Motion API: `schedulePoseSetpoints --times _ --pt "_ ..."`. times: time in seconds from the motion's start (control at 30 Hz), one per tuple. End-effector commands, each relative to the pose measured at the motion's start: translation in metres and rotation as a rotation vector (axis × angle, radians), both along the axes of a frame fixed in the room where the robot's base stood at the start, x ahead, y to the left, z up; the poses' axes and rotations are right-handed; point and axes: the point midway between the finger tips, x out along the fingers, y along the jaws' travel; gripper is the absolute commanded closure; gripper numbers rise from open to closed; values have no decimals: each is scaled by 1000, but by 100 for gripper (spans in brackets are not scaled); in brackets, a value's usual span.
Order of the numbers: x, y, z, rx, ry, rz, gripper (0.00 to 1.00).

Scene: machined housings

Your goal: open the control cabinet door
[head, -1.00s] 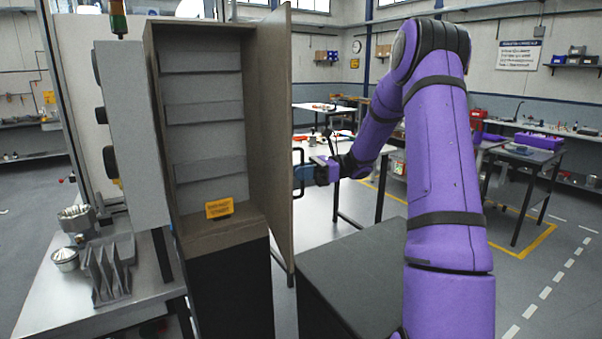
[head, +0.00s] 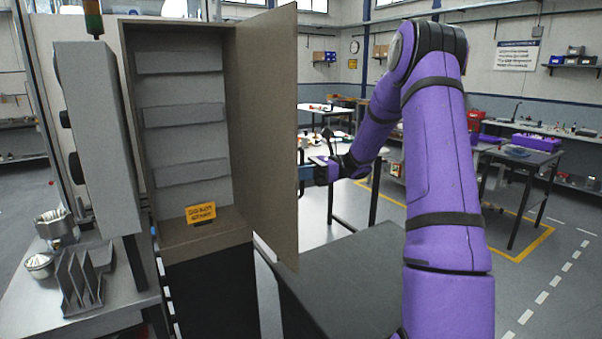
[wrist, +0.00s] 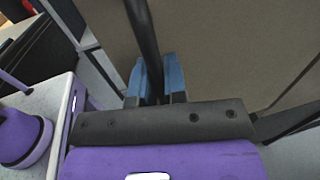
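The control cabinet (head: 185,238) stands left of centre in the head view, its front open and its shelved inside showing. Its brown door (head: 265,130) is hinged on the right side and stands wide open, inner face toward me. My gripper (head: 305,174) is at the door's outer side, partly hidden by the door edge. In the wrist view, the blue fingers of my gripper (wrist: 157,82) stand on both sides of the dark bar handle (wrist: 143,30) and appear closed on it. The door's outer face (wrist: 230,50) fills the background there.
A yellow sign (head: 201,213) stands on the cabinet's bottom ledge. A grey workbench (head: 25,310) with metal parts (head: 80,280) is at the left. A dark low surface (head: 345,285) lies below my arm. Tables (head: 520,155) stand at the right, with open floor between.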

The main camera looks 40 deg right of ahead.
Motion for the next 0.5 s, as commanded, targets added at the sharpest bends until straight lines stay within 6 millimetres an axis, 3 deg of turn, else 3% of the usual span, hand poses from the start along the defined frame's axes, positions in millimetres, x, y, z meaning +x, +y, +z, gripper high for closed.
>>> schedulePoseSetpoints --times 0.03,0.1,0.13,0.5 --pt "-2 -1 -2 0 6 0 83" --pt "-1 -1 -1 -1 5 0 67" --pt "-1 -1 -1 -1 5 0 64" --pt "-2 -6 -1 0 2 -1 64"
